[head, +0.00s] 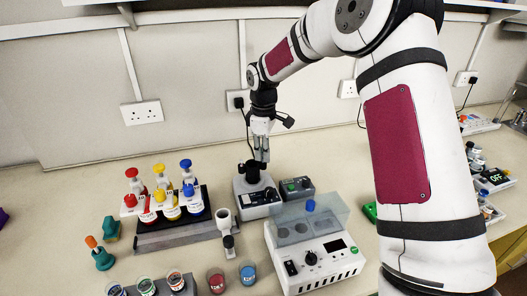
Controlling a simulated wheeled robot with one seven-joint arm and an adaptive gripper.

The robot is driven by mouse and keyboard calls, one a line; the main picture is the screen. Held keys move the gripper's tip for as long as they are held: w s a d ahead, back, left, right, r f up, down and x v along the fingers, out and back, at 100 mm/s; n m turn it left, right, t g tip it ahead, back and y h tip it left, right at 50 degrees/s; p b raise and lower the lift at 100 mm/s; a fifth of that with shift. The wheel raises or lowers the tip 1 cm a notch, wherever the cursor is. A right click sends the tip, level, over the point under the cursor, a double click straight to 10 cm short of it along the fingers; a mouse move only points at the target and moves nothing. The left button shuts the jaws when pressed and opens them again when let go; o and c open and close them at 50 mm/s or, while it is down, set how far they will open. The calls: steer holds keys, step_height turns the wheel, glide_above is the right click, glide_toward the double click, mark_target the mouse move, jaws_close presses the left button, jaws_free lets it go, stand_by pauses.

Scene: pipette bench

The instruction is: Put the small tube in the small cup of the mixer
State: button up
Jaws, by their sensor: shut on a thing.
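The mixer (256,201) is a grey and white unit with dark round cups on its top, standing near the back of the bench, left of my arm. A larger black cup (252,174) shows on its top. My gripper (262,157) points straight down just above the mixer's back right part, with its fingers closed together. The small tube is between or under the fingertips and is too small and covered to make out. I cannot tell whether it touches a cup. The small cup is not clearly distinguishable from the fingertips.
A small dark box (297,187) stands close right of the mixer. A white device with a clear lid (315,252) stands in front. A pipette stand (172,229) with red, yellow and blue tops is at left. Colored pots (216,281) line the front edge.

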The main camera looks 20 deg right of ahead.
steer(key=shift+f, duration=0.3)
steer(key=o, duration=0.7)
steer(key=shift+r, duration=0.15)
steer(key=shift+s+a+r, duration=0.1)
steer(key=shift+s+r, duration=0.05)
steer(key=shift+r, duration=2.8)
steer(key=shift+s+r, duration=0.1)
steer(key=shift+r, duration=2.8)
